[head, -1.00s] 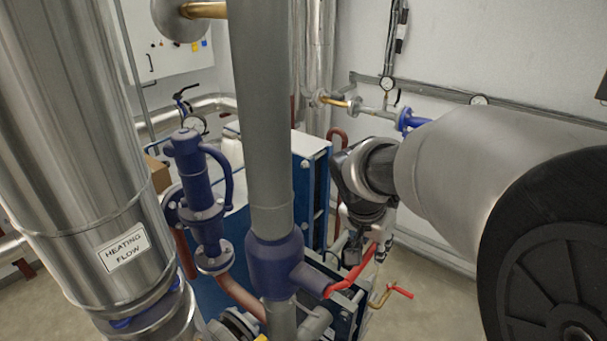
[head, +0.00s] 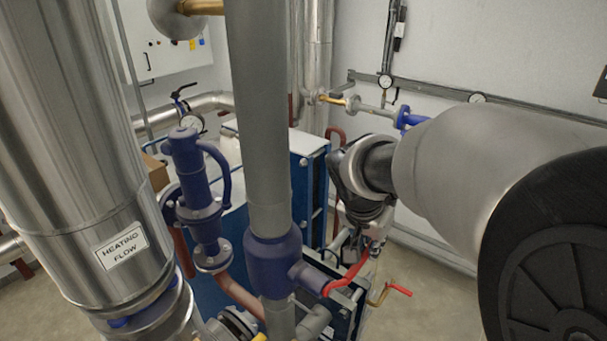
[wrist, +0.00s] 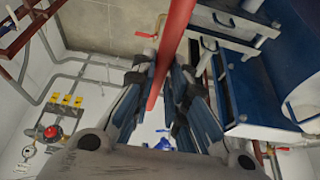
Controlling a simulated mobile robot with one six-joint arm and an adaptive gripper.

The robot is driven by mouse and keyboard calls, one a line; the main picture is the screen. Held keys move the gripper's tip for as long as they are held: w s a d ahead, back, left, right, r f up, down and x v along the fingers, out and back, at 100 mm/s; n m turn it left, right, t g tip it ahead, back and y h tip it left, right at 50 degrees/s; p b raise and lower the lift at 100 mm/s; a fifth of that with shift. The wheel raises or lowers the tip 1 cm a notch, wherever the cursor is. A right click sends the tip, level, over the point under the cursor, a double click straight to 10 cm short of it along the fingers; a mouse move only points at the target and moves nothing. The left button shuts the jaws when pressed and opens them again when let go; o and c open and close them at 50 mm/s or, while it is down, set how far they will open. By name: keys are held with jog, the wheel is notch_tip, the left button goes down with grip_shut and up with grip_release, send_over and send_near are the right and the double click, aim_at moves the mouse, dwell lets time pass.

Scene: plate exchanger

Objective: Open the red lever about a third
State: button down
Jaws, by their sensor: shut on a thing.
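The red lever (head: 346,278) runs from the blue valve body (head: 273,262) on the thick grey vertical pipe, up and to the right to my gripper. My gripper (head: 360,245) is at the lever's free end, partly hidden by my own wrist in the head view. In the wrist view the red lever (wrist: 174,45) passes between the two fingers of my gripper (wrist: 163,85). The gripper is shut on it, with the finger pads at its sides.
A smaller red handle (head: 400,290) on a brass valve sits just right of the lever. The blue plate exchanger (head: 309,195) stands behind the grey pipe (head: 258,120). The insulated heating flow pipe (head: 75,130) fills the left. Floor shows at the lower right.

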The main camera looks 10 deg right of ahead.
aim_at(365, 251)
jog(key=shift+b, duration=0.35)
jog(key=r+t+h+b, duration=0.1)
jog(key=b, duration=0.3)
jog(key=shift+a+r, duration=0.1)
jog(key=shift+a, duration=0.1)
jog(key=r+b, duration=0.1)
jog(key=b, duration=0.1)
jog(key=t+h+b, duration=0.1)
jog(key=b, duration=0.2)
jog(key=shift+s+a+r+h, duration=0.3)
jog(key=shift+s+a+r, duration=0.05)
jog(key=shift+r, duration=0.05)
jog(key=r+b, duration=0.1)
jog(key=b, duration=0.1)
jog(key=t+h+b, duration=0.1)
jog(key=b, duration=0.1)
jog(key=shift+s+a+r, duration=0.3)
jog(key=shift+a+r, duration=0.05)
jog(key=shift+s+a+r+t+h+b, duration=0.15)
jog(key=shift+r+h+b, duration=0.1)
jog(key=shift+r+b, duration=0.25)
jog(key=shift+s+a+r+t+h+b, duration=0.15)
jog(key=shift+r+h+b, duration=0.1)
jog(key=shift+b, duration=0.35)
jog(key=shift+d, duration=0.1)
jog(key=c, duration=1.6)
grip_release()
